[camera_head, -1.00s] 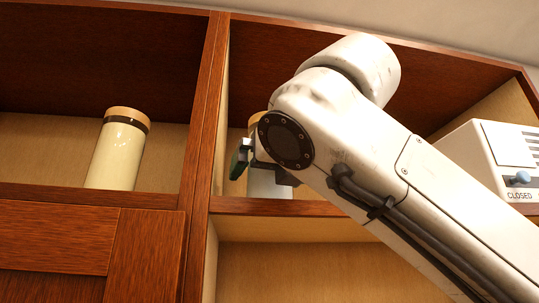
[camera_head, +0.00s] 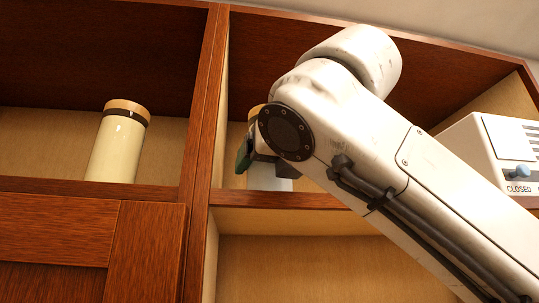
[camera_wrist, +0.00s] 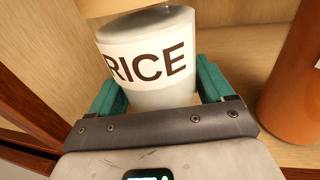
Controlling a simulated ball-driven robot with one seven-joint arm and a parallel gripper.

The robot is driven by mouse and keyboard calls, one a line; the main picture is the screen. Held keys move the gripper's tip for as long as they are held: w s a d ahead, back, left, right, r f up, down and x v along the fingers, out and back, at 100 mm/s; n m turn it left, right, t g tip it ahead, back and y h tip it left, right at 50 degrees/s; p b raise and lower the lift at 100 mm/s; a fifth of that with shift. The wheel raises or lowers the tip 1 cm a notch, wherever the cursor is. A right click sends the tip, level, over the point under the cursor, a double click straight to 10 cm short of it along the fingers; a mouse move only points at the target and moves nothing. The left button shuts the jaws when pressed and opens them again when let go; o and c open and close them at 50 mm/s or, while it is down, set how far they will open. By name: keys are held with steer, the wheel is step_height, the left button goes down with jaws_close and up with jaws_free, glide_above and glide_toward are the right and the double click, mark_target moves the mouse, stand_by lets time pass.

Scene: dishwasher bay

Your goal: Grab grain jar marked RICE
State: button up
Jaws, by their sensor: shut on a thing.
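The grain jar marked RICE (camera_wrist: 150,64) is a pale jar with a white label and a wooden lid. In the wrist view it stands between the green fingers of my gripper (camera_wrist: 158,88), which is shut on it. In the head view the jar (camera_head: 272,180) is in the right-hand cubby, largely hidden by my arm. One green finger of my gripper (camera_head: 260,162) shows at its left side.
An orange-brown rounded object (camera_wrist: 298,85) stands close on the right in the wrist view. A cream jar (camera_head: 117,145) stands in the left cubby, beyond a wooden divider (camera_head: 207,110). A white box marked CLOSED (camera_head: 495,150) is at the right.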

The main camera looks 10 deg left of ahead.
steer(key=shift+r, duration=0.3)
